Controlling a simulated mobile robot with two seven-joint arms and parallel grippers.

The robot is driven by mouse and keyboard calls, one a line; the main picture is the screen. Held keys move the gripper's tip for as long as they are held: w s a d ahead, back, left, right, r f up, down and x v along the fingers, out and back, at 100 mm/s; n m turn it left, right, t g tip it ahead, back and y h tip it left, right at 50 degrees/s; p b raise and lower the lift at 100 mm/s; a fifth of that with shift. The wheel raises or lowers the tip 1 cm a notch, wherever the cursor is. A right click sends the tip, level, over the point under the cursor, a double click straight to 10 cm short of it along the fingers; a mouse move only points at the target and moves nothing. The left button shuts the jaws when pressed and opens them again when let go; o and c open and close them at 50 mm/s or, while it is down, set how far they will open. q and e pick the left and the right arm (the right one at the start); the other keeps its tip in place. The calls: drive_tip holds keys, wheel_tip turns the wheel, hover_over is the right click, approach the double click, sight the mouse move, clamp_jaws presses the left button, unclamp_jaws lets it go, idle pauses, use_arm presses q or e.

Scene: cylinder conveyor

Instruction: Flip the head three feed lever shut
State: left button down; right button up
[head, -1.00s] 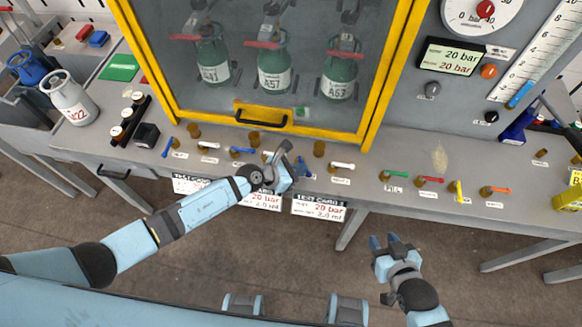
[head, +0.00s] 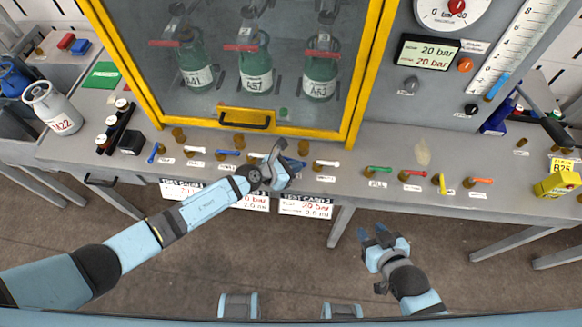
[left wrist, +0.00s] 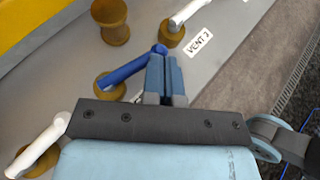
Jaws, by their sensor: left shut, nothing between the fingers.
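The head three feed lever (left wrist: 130,70) is blue, on a brass-coloured post in the left wrist view. It lies slantwise from its post toward a rounded tip at upper right. My left gripper (left wrist: 166,82) is shut and empty, its fingertips close beside the lever's tip; touching or apart is unclear. In the head view my left gripper (head: 291,166) is at the front of the bench and hides most of this lever. My right gripper (head: 378,237) is open and empty in front of the bench.
White vent levers stand on both sides, one by a vent label (left wrist: 201,43) and one at lower left (left wrist: 40,148). A tall brass-coloured post (left wrist: 112,20) stands behind. The yellow-framed cabinet (head: 352,120) is at the back. Coloured levers (head: 412,174) line the bench to the right.

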use_arm(q)
drive_tip(key=shift+w+d, duration=0.3)
drive_tip(key=shift+d, duration=0.05)
idle(0.4)
drive_tip(key=shift+s+a, duration=0.1)
use_arm(e)
drive_tip(key=shift+s+d, duration=0.1)
drive_tip(key=shift+s, duration=0.05)
